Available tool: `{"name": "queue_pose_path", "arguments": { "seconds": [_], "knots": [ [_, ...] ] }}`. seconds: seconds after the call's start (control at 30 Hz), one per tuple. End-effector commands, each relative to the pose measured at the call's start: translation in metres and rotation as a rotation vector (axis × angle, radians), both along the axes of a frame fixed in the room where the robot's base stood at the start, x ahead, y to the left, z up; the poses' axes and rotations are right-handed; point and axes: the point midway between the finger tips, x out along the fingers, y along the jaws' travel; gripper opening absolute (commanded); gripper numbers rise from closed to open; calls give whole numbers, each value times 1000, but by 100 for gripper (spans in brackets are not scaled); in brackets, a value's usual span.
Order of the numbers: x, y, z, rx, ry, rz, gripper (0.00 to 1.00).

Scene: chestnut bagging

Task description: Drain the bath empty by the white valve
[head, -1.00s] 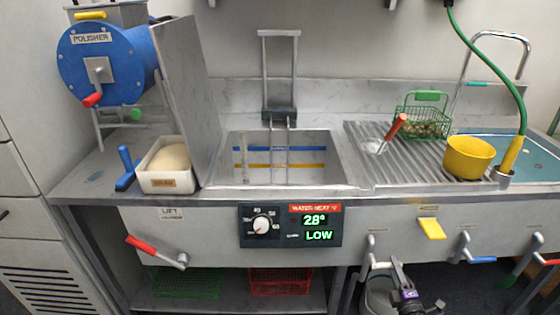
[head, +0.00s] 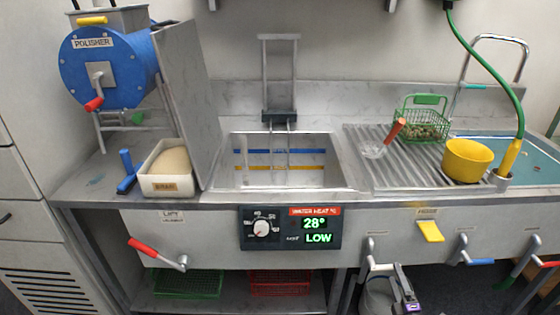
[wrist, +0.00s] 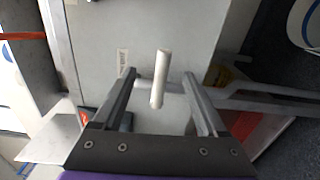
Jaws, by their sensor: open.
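The bath (head: 340,178) is the steel basin in the middle of the counter, with a blue and a yellow line on its inner back wall. I cannot tell its water level. The white valve (head: 370,246) hangs under the counter front, right of the control panel. Its white handle (wrist: 160,78) stands between my finger tips in the wrist view. My gripper (wrist: 159,76) is open around the handle, with a gap showing on both sides. In the head view my gripper (head: 402,284) is low, just below and right of the valve, and partly covers the grey bucket (head: 377,294).
The panel (head: 290,227) reads 28° and LOW. A red lever (head: 145,247) is at left; a yellow paddle (head: 430,231) and a blue-handled valve (head: 478,261) are right of the white valve. A yellow bowl (head: 468,157) and green basket (head: 425,118) stand on the drainboard.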

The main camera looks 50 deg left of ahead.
Motion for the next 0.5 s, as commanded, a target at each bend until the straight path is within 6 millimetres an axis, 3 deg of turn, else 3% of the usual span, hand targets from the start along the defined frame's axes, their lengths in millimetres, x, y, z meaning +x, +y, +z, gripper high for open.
{"name": "queue_pose_path", "arguments": {
  "seconds": [0.5],
  "knots": [
    [-37, -44, 1, 0, 0, 0, 75]
  ]
}}
